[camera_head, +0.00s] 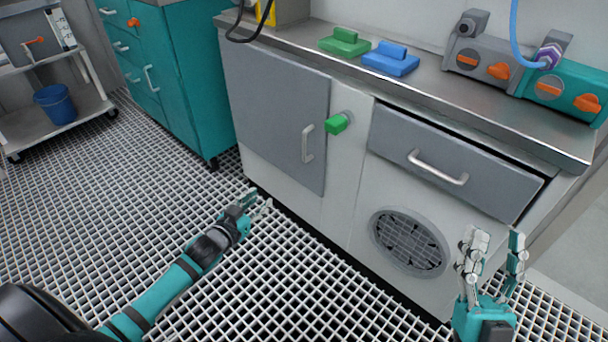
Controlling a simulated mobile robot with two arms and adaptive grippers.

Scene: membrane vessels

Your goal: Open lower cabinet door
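The lower cabinet door (275,110) is a grey panel at the left of the counter unit, and it looks closed. Its metal handle (307,144) is a short vertical bar near the door's right edge. My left gripper (262,200) is low over the grating floor, to the left of and below the handle, and apart from the door. Its fingers look a little apart, with nothing seen between them. My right gripper (497,243) is at the lower right, in front of the panel with the round vent. Its fingers are spread and empty.
A green knob (337,124) sticks out just right of the door. A grey drawer (450,160) sits above a round vent (410,241). The countertop (470,100) holds green and blue blocks and valve units. A teal cabinet (185,75) stands left; the grating floor between is clear.

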